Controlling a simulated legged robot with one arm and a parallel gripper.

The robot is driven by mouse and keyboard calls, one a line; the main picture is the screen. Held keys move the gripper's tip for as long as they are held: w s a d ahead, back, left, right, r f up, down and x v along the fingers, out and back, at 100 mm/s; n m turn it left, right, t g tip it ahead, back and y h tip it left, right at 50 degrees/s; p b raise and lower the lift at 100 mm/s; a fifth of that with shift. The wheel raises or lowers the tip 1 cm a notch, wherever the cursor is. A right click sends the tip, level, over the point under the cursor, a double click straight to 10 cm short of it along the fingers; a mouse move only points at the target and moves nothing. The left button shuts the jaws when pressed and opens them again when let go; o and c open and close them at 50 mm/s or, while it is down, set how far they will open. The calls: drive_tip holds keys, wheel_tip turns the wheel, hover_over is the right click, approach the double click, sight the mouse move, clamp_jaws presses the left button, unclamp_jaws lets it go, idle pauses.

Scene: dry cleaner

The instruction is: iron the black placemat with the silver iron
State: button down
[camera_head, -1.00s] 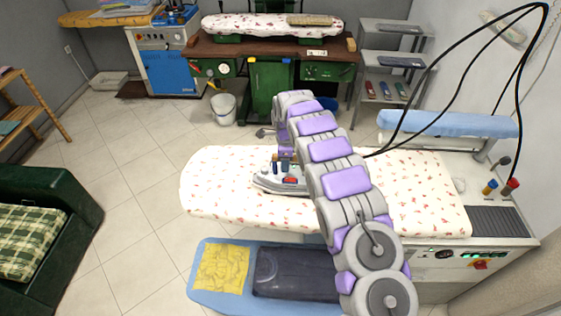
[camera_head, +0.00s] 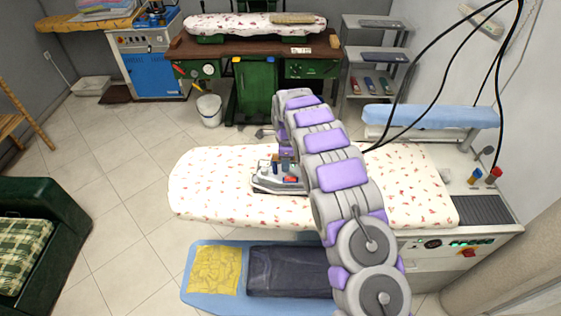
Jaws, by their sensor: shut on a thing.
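The silver iron (camera_head: 264,181) is on the flower-patterned ironing board (camera_head: 215,185), left of my arm. My gripper (camera_head: 286,160) is at the iron's top and shut on it; my arm hides part of both. Whether the iron's sole touches the cover is hard to tell. A dark rectangular cloth (camera_head: 288,271), which looks like the black placemat, lies flat on a lower blue board (camera_head: 215,302) nearer to me. My arm hides its right end.
A yellow cloth (camera_head: 216,270) lies left of the dark cloth. Black cables (camera_head: 437,105) hang over the board's right side. Two small bottles (camera_head: 484,176) stand at its right end. The floor between is clear.

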drive_tip(key=shift+s+d+r, duration=0.1)
drive_tip(key=shift+s+d, duration=0.05)
drive_tip(key=shift+d, duration=1.7)
drive_tip(key=shift+d, duration=0.1)
drive_tip(key=shift+d+r+p, duration=0.15)
drive_tip(key=shift+d, duration=0.65)
drive_tip(key=shift+d+r+p, duration=0.1)
drive_tip(key=shift+d+p, duration=0.05)
drive_tip(key=shift+d, duration=0.6)
drive_tip(key=shift+d, duration=0.15)
drive_tip(key=shift+s+d+f, duration=0.1)
drive_tip(key=shift+s+d, duration=0.05)
drive_tip(key=shift+d, duration=0.7)
drive_tip(key=shift+s+d+f, duration=0.1)
drive_tip(key=shift+d, duration=0.7)
drive_tip(key=shift+d, duration=0.1)
drive_tip(key=shift+s+d, duration=0.1)
drive_tip(key=shift+d, duration=0.85)
drive_tip(key=shift+s+d+f, duration=0.15)
drive_tip(key=shift+d+f, duration=0.05)
drive_tip(key=shift+d, duration=0.5)
